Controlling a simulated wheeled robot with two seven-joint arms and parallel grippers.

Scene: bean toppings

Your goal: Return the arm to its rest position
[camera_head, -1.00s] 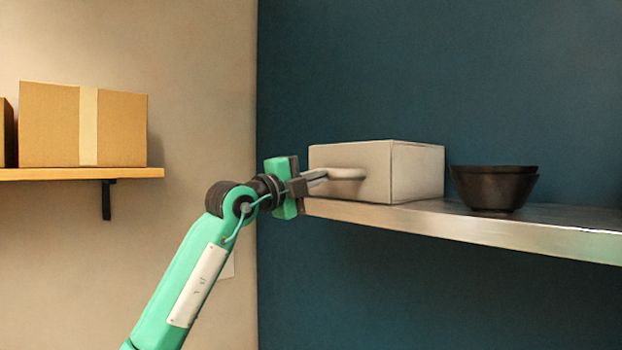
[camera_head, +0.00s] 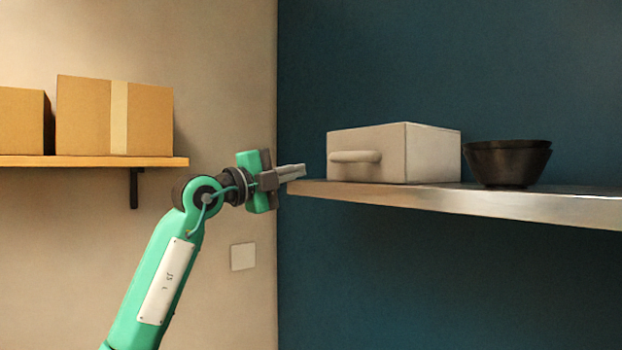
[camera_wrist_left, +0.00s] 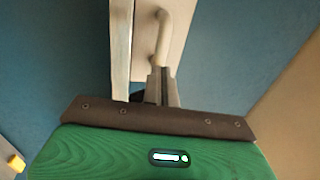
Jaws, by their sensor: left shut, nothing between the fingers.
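My left arm comes in from the lower left in the head view. Its left gripper (camera_head: 303,170) is shut and empty, just left of the metal shelf's left end. The white box (camera_head: 405,152) with a rounded handle (camera_head: 355,156) sits on the shelf, to the right of the gripper and apart from it. In the left wrist view the shut fingers (camera_wrist_left: 162,84) show below the handle (camera_wrist_left: 162,38). My right gripper is not in view.
The metal shelf (camera_head: 480,202) runs along the blue wall and also holds dark stacked bowls (camera_head: 507,162). Cardboard boxes (camera_head: 88,118) stand on a wooden shelf (camera_head: 95,161) at the left. A pale wall plate (camera_head: 243,256) is below.

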